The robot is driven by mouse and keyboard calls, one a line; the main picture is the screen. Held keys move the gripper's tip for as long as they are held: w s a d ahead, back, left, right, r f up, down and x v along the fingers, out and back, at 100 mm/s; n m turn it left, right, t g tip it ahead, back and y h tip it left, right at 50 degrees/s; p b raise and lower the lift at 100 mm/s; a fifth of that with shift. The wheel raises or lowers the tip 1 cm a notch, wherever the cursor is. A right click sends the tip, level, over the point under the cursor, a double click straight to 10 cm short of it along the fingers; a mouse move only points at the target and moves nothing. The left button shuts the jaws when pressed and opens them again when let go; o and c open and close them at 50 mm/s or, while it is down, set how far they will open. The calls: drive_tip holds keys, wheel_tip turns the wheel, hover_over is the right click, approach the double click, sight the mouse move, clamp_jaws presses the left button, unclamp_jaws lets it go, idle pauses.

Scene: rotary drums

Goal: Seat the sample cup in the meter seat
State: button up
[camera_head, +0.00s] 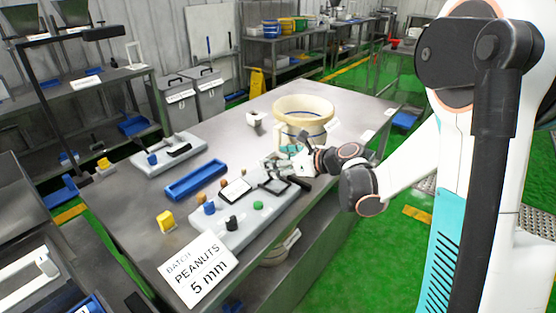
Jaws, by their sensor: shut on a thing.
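The panel carries a tilted white screen (235,191), a dark square frame (275,184) just in front of my gripper, and coloured knobs. I cannot tell which part is the meter seat. A small whitish open container (255,122) stands behind my gripper, apart from it.
A large cream bowl (303,103) stands behind my gripper. A blue tray (196,180), a yellow block (166,220) and a second panel (168,153) lie to the left. A peanuts sign (199,268) is at the near edge.

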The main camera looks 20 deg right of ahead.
drive_tip(key=shift+f+b, duration=2.15)
drive_tip(key=shift+f, duration=0.65)
drive_tip(key=shift+f, duration=0.2)
drive_tip(key=o, duration=1.2)
